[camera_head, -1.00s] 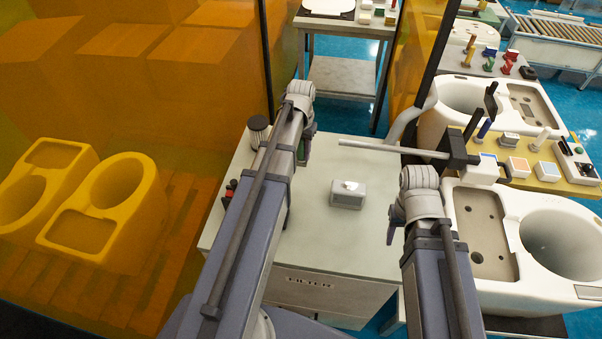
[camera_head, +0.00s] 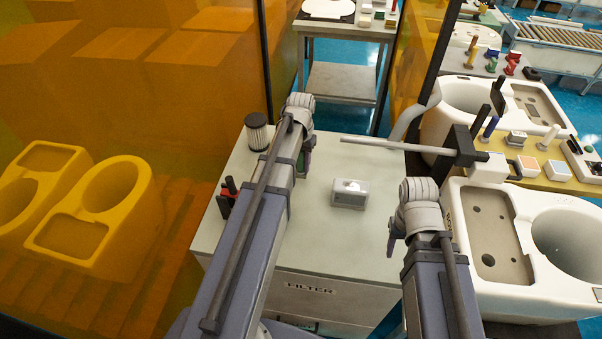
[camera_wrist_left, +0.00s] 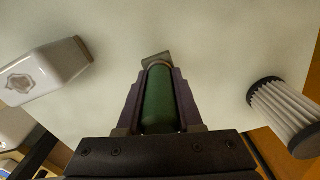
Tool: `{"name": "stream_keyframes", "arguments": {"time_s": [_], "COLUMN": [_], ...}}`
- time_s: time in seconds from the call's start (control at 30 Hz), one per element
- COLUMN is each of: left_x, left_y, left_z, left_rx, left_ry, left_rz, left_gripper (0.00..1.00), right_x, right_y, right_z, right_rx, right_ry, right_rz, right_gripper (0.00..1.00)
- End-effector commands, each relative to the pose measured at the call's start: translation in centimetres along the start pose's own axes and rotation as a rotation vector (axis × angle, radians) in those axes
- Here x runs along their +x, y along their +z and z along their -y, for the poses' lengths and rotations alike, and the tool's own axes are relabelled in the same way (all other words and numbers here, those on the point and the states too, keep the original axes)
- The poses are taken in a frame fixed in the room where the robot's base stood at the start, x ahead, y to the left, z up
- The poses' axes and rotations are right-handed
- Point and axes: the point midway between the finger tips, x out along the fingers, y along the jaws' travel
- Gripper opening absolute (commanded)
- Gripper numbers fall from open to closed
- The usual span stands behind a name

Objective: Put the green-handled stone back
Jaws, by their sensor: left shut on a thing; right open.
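The green-handled stone shows in the left wrist view as a green handle (camera_wrist_left: 160,100) with a grey end piece beyond it. My left gripper (camera_wrist_left: 158,85) is shut on the green handle, over the pale table top. In the head view my left gripper (camera_head: 304,160) hangs below its wrist at the table's back left, mostly hidden by my arm, with a bit of green showing. My right gripper (camera_head: 391,241) is open and empty near the table's right edge, mostly hidden by its wrist.
A pleated filter (camera_head: 257,132) and red-and-black tools (camera_head: 229,193) are at the left. A dark stand with a long rod (camera_head: 462,147) reaches over the right side. White basins (camera_head: 470,235) adjoin on the right. The front table top is clear.

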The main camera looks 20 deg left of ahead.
Motion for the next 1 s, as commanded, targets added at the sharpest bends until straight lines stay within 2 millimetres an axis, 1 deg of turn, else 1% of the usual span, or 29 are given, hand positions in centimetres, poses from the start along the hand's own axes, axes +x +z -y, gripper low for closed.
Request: {"name": "stream_keyframes", "arguments": {"time_s": [0.03, 0.23, 0.3, 0.57, 0.7, 0.73, 0.97, 1.0], "left_x": [0.9, 3.3, 3.6, 3.3, 3.8, 3.6, 3.6, 3.6], "left_y": [0.0, 0.0, 0.0, 0.0, 0.0, 0.0, 0.0, 0.0], "left_z": [0.0, 0.0, 0.0, 0.0, 0.0, 0.0, 0.0, 0.0], "left_rx": [0.000, 0.000, 0.000, 0.000, 0.000, 0.000, 0.000, 0.000], "left_ry": [0.000, 0.000, 0.000, 0.000, 0.000, 0.000, 0.000, 0.000], "left_rz": [0.000, 0.000, 0.000, 0.000, 0.000, 0.000, 0.000, 0.000], "left_gripper": [0.00, 0.00, 0.00, 0.00, 0.00, 0.38, 0.64, 0.65], "right_x": [0.9, 3.3, 3.6, 3.3, 3.8, 3.6, 3.6, 3.6], "right_y": [-0.1, -0.2, -0.2, -0.2, -0.2, -0.2, -0.2, -0.2], "right_z": [0.1, 0.3, 0.3, 0.3, 0.4, 0.3, 0.3, 0.3], "right_rx": [0.000, 0.000, 0.000, 0.000, 0.000, 0.000, 0.000, 0.000], "right_ry": [0.000, 0.000, 0.000, 0.000, 0.000, 0.000, 0.000, 0.000], "right_rz": [0.000, 0.000, 0.000, 0.000, 0.000, 0.000, 0.000, 0.000], "right_gripper": [0.50, 0.50, 0.50, 0.50, 0.50, 0.50, 0.50, 0.50]}}
